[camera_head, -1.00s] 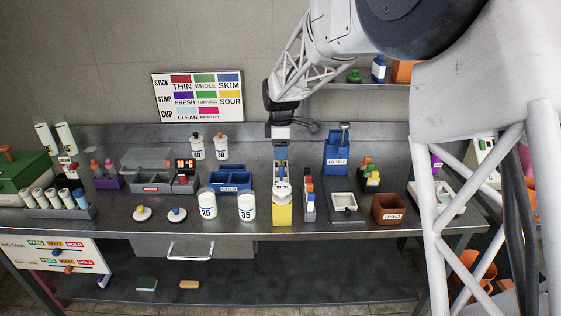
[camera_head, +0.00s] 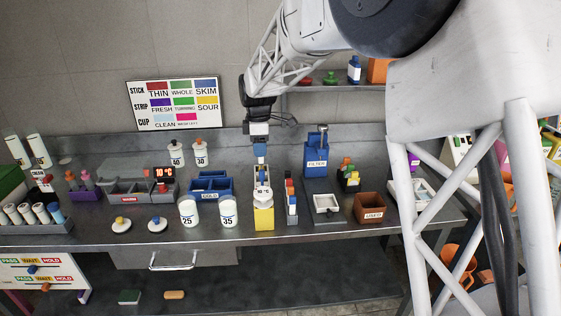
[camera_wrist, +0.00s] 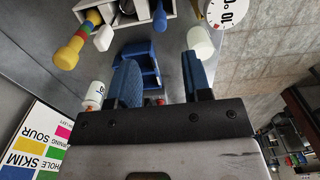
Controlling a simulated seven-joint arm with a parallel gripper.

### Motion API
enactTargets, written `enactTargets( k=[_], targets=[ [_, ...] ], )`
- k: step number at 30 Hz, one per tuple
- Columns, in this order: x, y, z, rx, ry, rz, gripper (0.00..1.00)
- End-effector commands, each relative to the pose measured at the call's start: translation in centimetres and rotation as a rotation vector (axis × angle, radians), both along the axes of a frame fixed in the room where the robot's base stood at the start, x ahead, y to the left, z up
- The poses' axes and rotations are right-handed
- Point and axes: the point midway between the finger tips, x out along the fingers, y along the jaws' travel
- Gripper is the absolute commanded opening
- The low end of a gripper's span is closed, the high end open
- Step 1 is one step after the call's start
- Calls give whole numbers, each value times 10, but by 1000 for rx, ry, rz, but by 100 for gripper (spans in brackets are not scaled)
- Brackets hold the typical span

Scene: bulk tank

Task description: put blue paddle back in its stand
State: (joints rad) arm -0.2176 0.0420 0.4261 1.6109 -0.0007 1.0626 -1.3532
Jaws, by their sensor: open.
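I cannot pick out the blue paddle with certainty. A narrow grey stand (camera_head: 292,219) on the bench holds upright pieces with orange, red and blue parts. A blue piece (camera_head: 291,190) shows among them. My gripper (camera_head: 260,154) points down above a yellow stand (camera_head: 263,218) with a white dial, just left of the grey stand. My gripper's blue fingers are apart in the wrist view (camera_wrist: 160,85), with nothing held between them. A blue bin (camera_wrist: 140,58) shows beyond the gap, and a white cylinder (camera_wrist: 200,42) shows near the right finger.
White cups marked 25 (camera_head: 188,212) and 35 (camera_head: 228,212) stand left of the yellow stand. Behind them is a blue bin (camera_head: 210,186). A blue filter holder (camera_head: 316,160), a white tray (camera_head: 326,204) and a brown box (camera_head: 369,208) stand to the right.

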Motion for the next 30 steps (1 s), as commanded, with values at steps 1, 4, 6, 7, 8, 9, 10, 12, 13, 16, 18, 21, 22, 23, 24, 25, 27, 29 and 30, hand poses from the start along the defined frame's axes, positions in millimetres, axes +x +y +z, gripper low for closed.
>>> enactTargets(
  k=[1, 4, 6, 7, 8, 9, 10, 12, 13, 16, 18, 21, 22, 23, 24, 25, 27, 29, 30],
  targets=[
    [0, 0, 0, 0, 0, 0, 45],
    [0, 0, 0, 0, 0, -1, 45],
    [-2, -1, 1, 0, -1, -7, 45],
    [-3, -2, 2, 0, -2, -12, 45],
    [-5, -3, 4, 0, -3, -18, 45],
    [-8, -5, 6, 1, -5, -29, 45],
    [-11, -7, 8, 1, -7, -39, 45],
    [-20, -13, 14, 3, -12, -72, 45],
    [-25, -16, 17, 3, -14, -91, 45],
    [-45, -28, 29, 6, -26, -164, 45],
    [-62, -39, 38, 9, -35, -227, 45],
    [-91, -54, 51, 16, -51, -328, 45],
    [-100, -58, 54, 18, -55, -360, 45],
    [-109, -63, 58, 20, -60, -391, 45],
    [-121, -69, 62, 23, -66, -433, 45],
    [-130, -73, 65, 26, -70, -465, 45],
    [-152, -83, 70, 31, -78, -537, 45],
    [-170, -91, 75, 36, -87, -599, 45],
    [-183, -96, 76, 40, -91, -641, 45]
  ],
)
